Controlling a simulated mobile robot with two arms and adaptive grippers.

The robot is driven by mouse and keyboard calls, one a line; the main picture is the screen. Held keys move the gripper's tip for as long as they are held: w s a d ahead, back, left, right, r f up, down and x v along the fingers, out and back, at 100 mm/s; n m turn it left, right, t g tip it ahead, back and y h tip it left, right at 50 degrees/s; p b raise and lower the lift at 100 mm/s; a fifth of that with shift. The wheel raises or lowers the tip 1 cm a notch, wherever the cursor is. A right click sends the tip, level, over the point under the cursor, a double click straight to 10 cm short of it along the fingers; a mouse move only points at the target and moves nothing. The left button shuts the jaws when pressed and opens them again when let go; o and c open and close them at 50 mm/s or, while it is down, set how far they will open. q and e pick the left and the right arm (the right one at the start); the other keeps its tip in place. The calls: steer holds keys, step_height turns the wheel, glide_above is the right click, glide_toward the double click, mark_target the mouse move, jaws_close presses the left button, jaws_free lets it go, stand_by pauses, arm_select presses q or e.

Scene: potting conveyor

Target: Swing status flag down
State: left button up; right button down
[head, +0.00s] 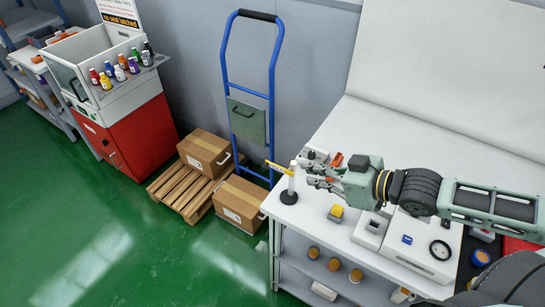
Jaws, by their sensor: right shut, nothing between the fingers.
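The status flag (277,167) is a thin yellow strip with dark marking. It sticks out to the left from the top of a short white post (291,184), close to level in the picture. The post stands on a round black base (289,197) near the left corner of the white bench. My right gripper (309,172) is shut and empty just to the right of the post top. I cannot tell whether its fingertips touch the post. My left gripper is not in view.
Left of the bench stand a blue hand truck (226,60) and cardboard boxes (240,203). The green floor (120,235) is open at lower left.

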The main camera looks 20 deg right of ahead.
steer(key=shift+w+r+y, duration=0.2)
steer(key=shift+w+r, duration=0.05)
steer(key=shift+r, duration=0.35)
steer(key=shift+w+r+y, duration=0.2)
steer(key=shift+w+r, duration=0.05)
steer(key=shift+r, duration=0.4)
steer(key=shift+w+r+y, duration=0.2)
steer(key=shift+w+r, duration=0.05)
steer(key=shift+r, duration=0.35)
steer(key=f+b+x, duration=0.1)
steer(key=f+x, duration=0.1)
steer(key=x, duration=1.1)
steer(key=shift+s+d+f, duration=0.3)
steer(key=shift+d, duration=0.1)
steer(key=shift+w, duration=0.15)
